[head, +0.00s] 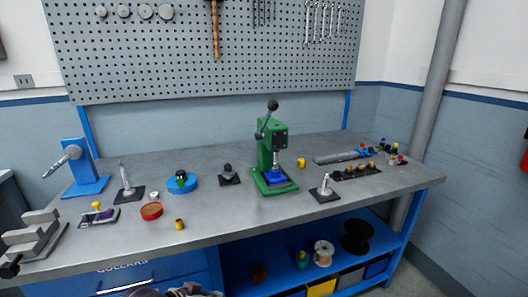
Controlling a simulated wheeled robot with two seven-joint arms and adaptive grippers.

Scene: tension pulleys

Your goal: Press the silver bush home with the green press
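The green press (265,158) stands upright near the middle of the bench. Its lever with a black knob (272,104) points up. A blue piece (274,177) sits on the press base under the ram; whether a bush is in it is too small to tell. A small silver ring-like part (154,195), which may be the silver bush, lies on the bench left of the press, above a red round dish (151,211).
A blue press-like stand (88,170) is at the left, with a grey stepped block (35,232) in front. A blue round dish (183,184), black-based posts and a yellow bush (180,224) lie between. Racks of small parts (357,171) fill the right. The bench front centre is clear.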

